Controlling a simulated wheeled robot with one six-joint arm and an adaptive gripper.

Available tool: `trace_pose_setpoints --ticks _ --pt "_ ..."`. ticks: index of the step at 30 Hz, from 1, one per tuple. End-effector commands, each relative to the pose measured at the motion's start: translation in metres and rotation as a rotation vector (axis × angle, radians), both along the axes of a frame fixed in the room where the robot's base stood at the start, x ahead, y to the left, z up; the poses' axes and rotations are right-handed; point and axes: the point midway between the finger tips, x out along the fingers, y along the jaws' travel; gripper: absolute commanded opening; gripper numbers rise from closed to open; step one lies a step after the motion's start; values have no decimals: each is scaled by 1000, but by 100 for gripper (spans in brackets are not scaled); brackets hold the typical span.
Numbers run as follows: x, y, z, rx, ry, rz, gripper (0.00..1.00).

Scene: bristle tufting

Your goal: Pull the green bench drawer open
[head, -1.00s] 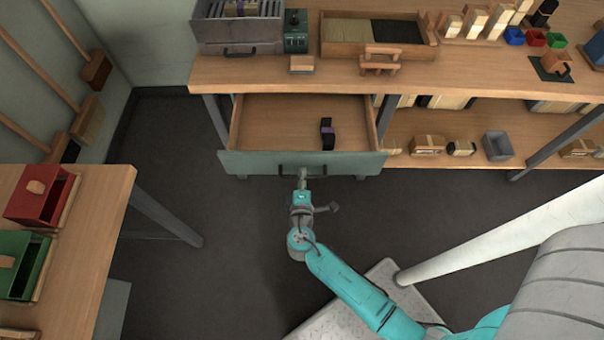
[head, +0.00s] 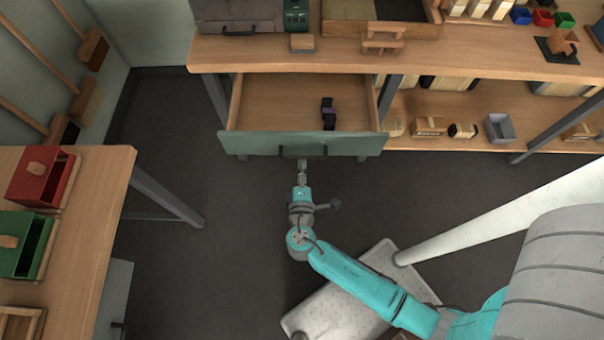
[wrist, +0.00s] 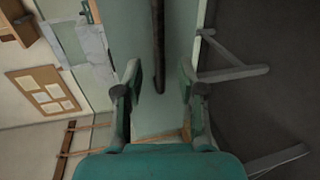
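The green bench drawer (head: 245,143) stands pulled out from under the wooden bench, its inside floor showing. Its dark bar handle (head: 303,152) is on the front face. My gripper (head: 303,166) is just in front of the handle, on the near side of the drawer front. In the wrist view the gripper (wrist: 158,82) has its two fingers spread with nothing held between them. The handle (wrist: 158,45) appears there as a dark upright bar beyond the fingers, against the pale green drawer front (wrist: 135,35).
A dark strapped item (head: 328,113) lies in the drawer. The bench top (head: 240,55) carries trays and blocks, and its lower shelf (head: 480,100) holds boxes. A side table (head: 95,200) with red and green bins stands at left. Dark floor (head: 220,260) is clear before the drawer.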

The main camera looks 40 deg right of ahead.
Motion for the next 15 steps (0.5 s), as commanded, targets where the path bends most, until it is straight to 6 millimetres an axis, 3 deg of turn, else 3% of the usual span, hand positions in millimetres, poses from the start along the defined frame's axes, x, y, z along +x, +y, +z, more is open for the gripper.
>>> trace_pose_setpoints --ticks 15 --pt "-46 34 12 0 -1 3 39"
